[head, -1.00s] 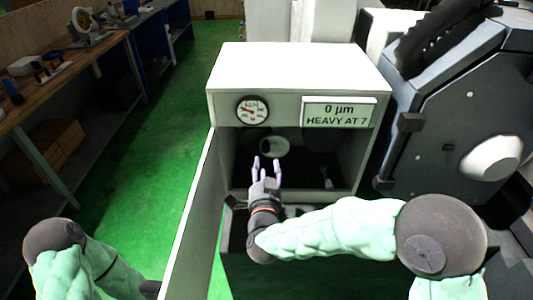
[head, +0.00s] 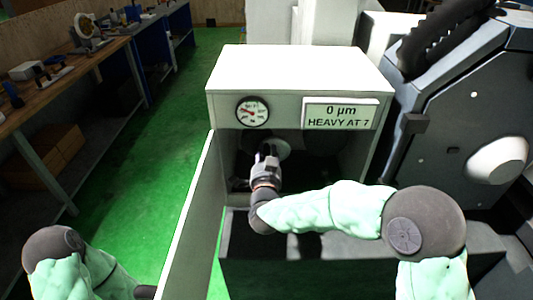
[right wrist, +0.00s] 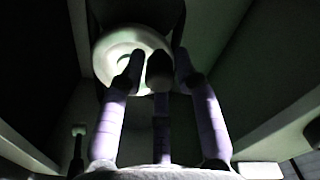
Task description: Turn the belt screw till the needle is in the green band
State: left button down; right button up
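A round dial gauge (head: 252,111) is set in the front of a white housing (head: 300,72). Its reddish needle points to the upper left; the green band is too small to make out. My right gripper (head: 266,152) reaches into the dark opening below. A pale round part (head: 284,149) is behind its fingers. In the right wrist view, the three fingers of my right gripper (right wrist: 159,70) stand apart before this pale disc (right wrist: 118,58), with nothing clearly held. I cannot tell which part is the belt screw.
A sign (head: 340,114) reading 0 µm, HEAVY AT 7 is right of the gauge. An open white door (head: 190,225) stands left of the opening. A dark machine (head: 460,120) is at the right. A workbench (head: 75,70) and clear green floor (head: 135,180) are left.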

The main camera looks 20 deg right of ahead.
grip_shut()
jog(key=shift+n, duration=0.4)
jog(key=o, duration=0.6)
grip_release()
jog(key=shift+f, duration=0.1)
jog(key=shift+o, duration=0.2)
jog(key=shift+a, duration=0.1)
jog(key=v, duration=1.2)
